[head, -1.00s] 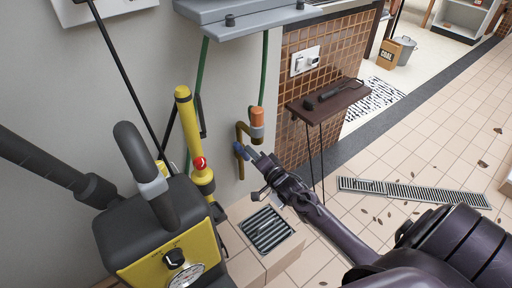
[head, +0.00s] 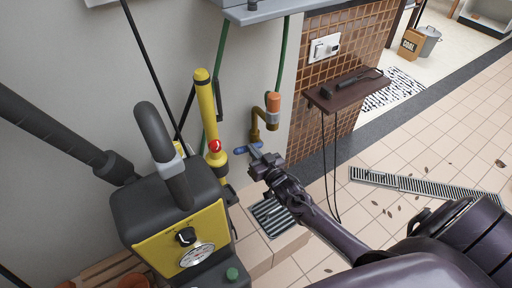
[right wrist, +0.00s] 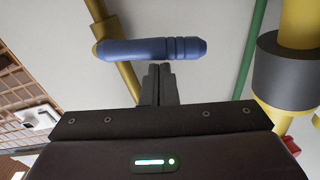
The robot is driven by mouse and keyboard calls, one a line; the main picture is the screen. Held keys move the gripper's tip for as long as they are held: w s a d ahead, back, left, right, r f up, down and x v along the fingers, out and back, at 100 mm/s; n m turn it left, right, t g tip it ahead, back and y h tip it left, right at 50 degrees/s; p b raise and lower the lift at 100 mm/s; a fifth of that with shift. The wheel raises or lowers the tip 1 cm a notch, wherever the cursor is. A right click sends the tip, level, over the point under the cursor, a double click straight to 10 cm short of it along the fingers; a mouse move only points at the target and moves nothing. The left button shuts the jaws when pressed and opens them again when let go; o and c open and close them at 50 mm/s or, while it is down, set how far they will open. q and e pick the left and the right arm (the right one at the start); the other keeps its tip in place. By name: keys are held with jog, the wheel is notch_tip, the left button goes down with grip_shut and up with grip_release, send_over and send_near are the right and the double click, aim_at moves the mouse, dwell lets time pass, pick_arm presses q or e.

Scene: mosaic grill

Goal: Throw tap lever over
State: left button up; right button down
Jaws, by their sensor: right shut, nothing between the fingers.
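The brass tap (head: 257,136) hangs on the grey wall below an orange connector and green hose. Its blue lever (head: 240,151) lies roughly level in the head view, crosswise to the pipe. In the right wrist view the lever (right wrist: 150,49) spans across just beyond my fingertips, with the brass pipe (right wrist: 122,65) behind its left part. My right gripper (head: 256,153) is shut and empty, its tips at or very near the lever. I cannot tell if they touch it. My left gripper is out of view.
A yellow and black machine with a gauge (head: 190,240) stands left of the tap, by a yellow upright tube (head: 207,110). A dark shelf (head: 345,92) juts out at right. A floor grate (head: 270,217) lies below. A grey ledge (head: 270,10) is above.

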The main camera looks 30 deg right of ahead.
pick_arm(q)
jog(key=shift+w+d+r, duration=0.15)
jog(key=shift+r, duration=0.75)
pick_arm(e)
jog(key=shift+a+f+n, duration=0.3)
jog(key=shift+f+n, duration=0.2)
jog(key=shift+f, duration=0.2)
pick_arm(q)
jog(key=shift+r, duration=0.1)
pick_arm(e)
jog(key=shift+r, duration=0.15)
